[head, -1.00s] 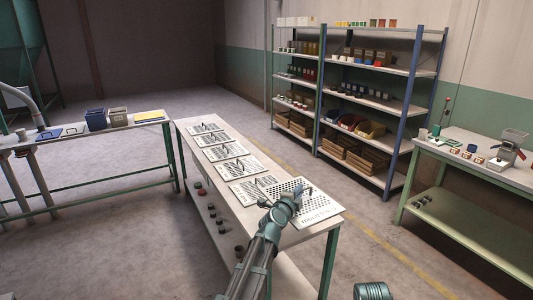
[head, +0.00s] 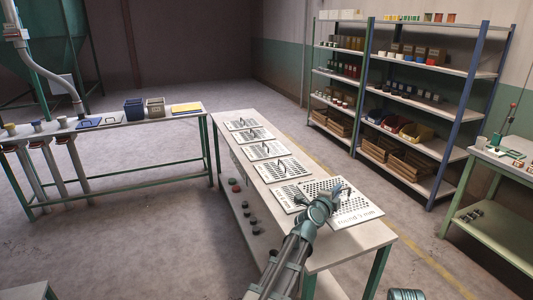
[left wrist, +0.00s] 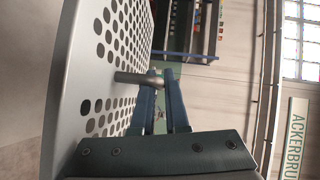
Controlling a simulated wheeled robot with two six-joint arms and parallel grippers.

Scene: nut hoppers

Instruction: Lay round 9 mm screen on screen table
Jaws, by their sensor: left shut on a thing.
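A grey-white plate with round holes, a screen (head: 358,208), is at the near end of the long white table in the head view. Lettering on its front edge is too blurred to read surely. My left gripper (head: 334,192) is shut on its bar handle. In the left wrist view, the fingers of my left gripper (left wrist: 162,88) close around the end of the handle (left wrist: 134,78), beside the perforated face. The screen overlaps a neighbouring plate in the picture; whether it is raised or touching the table is unclear. My right gripper is not in view.
Several other handled screens (head: 280,169) lie in a row on the white table (head: 312,240). Grey floor lies between.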

